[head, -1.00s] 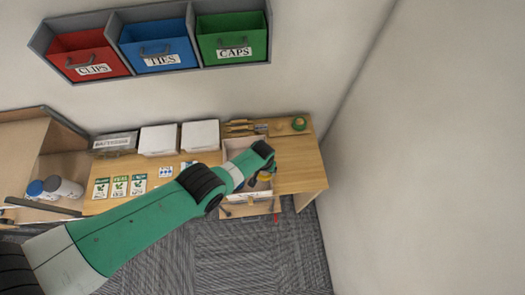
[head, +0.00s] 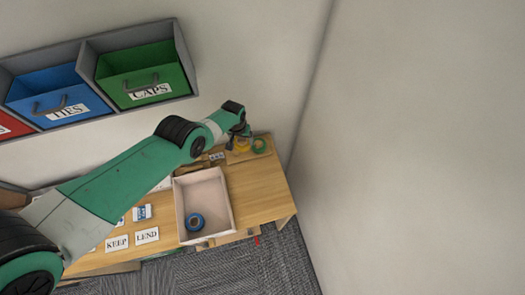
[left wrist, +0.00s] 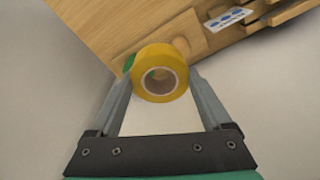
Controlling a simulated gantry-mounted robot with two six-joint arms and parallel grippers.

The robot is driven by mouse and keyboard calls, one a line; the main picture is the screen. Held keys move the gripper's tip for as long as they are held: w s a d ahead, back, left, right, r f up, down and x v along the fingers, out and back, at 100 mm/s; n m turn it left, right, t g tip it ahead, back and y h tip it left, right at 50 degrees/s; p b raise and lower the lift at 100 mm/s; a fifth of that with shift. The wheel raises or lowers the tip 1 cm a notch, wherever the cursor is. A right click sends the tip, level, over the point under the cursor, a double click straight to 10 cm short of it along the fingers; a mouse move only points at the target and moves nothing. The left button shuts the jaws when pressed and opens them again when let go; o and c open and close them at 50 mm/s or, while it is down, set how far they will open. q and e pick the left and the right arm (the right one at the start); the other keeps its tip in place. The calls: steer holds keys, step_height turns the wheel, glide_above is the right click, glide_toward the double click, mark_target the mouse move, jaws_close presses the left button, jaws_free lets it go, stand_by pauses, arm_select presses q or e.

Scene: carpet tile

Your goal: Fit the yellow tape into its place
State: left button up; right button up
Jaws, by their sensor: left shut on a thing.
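The yellow tape (left wrist: 150,57) is a roll with a brown core, held between the fingers of my left gripper (left wrist: 160,82) in the left wrist view. In the head view the left gripper (head: 241,138) is shut on the yellow tape (head: 242,146) above the back right of the desk. A green tape (head: 260,145) is just right of it; in the wrist view it is mostly hidden behind the yellow roll. A wooden holder (left wrist: 185,30) with cut-out slots lies beyond the roll. I cannot tell whether the roll touches it. My right gripper is not in view.
The wall is close behind the holder. Labelled bins hang above the desk.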

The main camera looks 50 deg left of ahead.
arm_select(q)
steer(key=b, duration=0.4)
glide_above(235, 149)
steer(key=shift+n, duration=0.4)
step_height(235, 149, down, 5)
steer(key=shift+w+f, duration=0.1)
steer(key=shift+f, duration=0.1)
steer(key=shift+a+r, duration=0.1)
steer(key=shift+r, duration=0.05)
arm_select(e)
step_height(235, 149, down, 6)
arm_select(q)
steer(key=shift+f+b, duration=1.15)
steer(key=shift+b, duration=0.05)
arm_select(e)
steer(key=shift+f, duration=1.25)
arm_select(q)
steer(key=shift+f+b, duration=0.3)
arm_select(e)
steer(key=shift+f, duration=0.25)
arm_select(q)
steer(key=shift+f+b, duration=1)
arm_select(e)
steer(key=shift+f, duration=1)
arm_select(q)
steer(key=shift+f, duration=0.1)
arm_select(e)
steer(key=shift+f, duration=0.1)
